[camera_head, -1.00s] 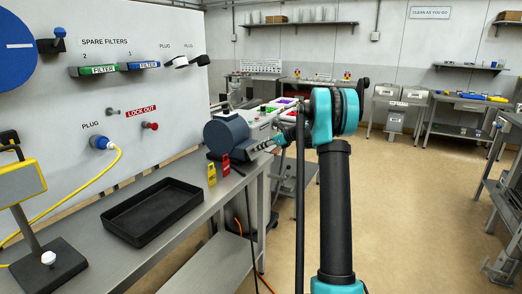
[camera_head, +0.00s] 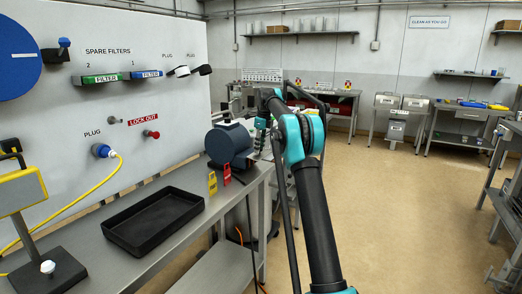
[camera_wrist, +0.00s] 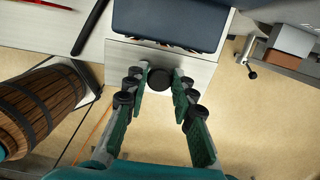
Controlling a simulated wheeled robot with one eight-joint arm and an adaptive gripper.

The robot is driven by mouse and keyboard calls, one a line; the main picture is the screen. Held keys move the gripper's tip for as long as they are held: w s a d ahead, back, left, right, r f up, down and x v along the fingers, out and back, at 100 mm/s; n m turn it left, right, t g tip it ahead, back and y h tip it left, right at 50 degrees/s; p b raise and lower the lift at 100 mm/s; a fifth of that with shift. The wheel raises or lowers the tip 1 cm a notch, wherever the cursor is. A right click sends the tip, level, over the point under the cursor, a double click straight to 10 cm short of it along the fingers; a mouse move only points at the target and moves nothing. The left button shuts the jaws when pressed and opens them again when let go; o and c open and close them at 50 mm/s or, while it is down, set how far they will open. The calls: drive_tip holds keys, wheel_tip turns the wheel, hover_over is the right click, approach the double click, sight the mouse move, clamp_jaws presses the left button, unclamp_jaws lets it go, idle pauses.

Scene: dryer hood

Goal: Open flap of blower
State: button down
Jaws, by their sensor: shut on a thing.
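The blower (camera_head: 228,143) is a dark blue-grey rounded body at the far end of the left bench. In the wrist view its dark blue body (camera_wrist: 165,22) fills the top middle. A pale flat panel (camera_wrist: 122,56), which looks like the flap, lies just below it. A round black knob (camera_wrist: 160,80) stands on this panel. My gripper (camera_wrist: 160,84) has its fingertips on either side of the knob and is shut on it. In the head view my gripper (camera_head: 260,138) points down beside the blower, and my arm hides the contact.
A black tray (camera_head: 118,238), a yellow tag (camera_head: 212,183) and a red tag (camera_head: 227,174) are on the bench. A yellow cable (camera_head: 85,203) runs from the wall plug. A wooden barrel (camera_wrist: 38,108) is left in the wrist view. Open floor (camera_head: 400,215) lies right.

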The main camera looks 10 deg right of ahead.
drive_tip(key=shift+w+a+r+g+h, duration=0.2)
drive_tip(key=shift+a+g+h, duration=0.1)
drive_tip(key=shift+g+h, duration=0.35)
drive_tip(key=shift+w+a+r+g+h, duration=0.15)
drive_tip(key=shift+a+g+h, duration=0.1)
drive_tip(key=shift+h, duration=0.3)
idle(0.3)
drive_tip(key=c, duration=1.3)
unclamp_jaws()
drive_tip(key=shift+d+y, duration=0.2)
drive_tip(key=shift+y, duration=0.1)
